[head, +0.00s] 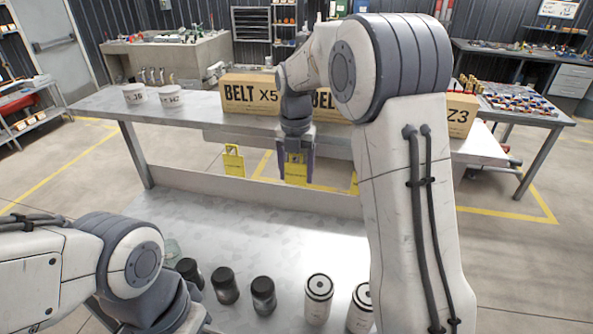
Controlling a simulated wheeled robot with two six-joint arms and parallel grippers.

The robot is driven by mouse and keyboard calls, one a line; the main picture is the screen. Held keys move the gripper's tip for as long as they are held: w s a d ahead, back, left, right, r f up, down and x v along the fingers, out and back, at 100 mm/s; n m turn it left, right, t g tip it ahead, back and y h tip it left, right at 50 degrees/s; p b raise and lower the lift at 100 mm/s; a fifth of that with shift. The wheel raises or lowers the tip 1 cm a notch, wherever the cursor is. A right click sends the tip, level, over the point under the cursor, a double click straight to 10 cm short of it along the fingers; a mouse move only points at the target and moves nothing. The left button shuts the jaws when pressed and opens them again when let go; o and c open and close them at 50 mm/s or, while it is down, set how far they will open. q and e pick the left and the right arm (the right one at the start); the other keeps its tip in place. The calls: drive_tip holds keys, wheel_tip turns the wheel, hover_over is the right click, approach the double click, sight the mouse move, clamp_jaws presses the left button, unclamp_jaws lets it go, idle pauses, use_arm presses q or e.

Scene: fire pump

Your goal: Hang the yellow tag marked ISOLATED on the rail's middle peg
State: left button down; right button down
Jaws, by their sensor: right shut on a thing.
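My right gripper (298,176) points down at the rail and is shut on a yellow tag (296,172). The tag's lettering is too small to read. A second yellow tag (234,161) hangs to its left, and part of a third yellow tag (354,184) shows to its right, mostly behind my right arm. The grey rail (228,137) runs under the raised shelf. Its middle peg is hidden behind my gripper, so I cannot tell whether the held tag touches it. My left arm comes in at lower left; its gripper is not in view.
Cardboard boxes (249,94) and two white tubs (171,97) stand on the raised shelf (100,101). Several dark jars (224,286) and white canisters (318,298) stand along the front of the lower bench (270,236). The bench's middle is clear.

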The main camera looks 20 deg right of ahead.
unclamp_jaws()
drive_tip(key=r+b, duration=0.1)
drive_tip(key=r, duration=0.4)
drive_tip(key=r+b, duration=0.1)
drive_tip(key=r, duration=0.4)
drive_tip(key=shift+s+a+r, duration=0.1)
drive_tip(key=shift+s+r, duration=0.1)
drive_tip(key=s+a+f+m+b, duration=0.5)
drive_tip(key=s+a+f+m, duration=0.6)
drive_tip(key=s+a, duration=0.35)
drive_tip(key=s+a+f+m+y+b, duration=0.1)
drive_tip(key=s+f+m+b, duration=0.3)
drive_tip(key=s+f+m, duration=0.7)
drive_tip(key=s+a+f, duration=0.1)
drive_tip(key=s, duration=0.4)
drive_tip(key=shift+f, duration=0.2)
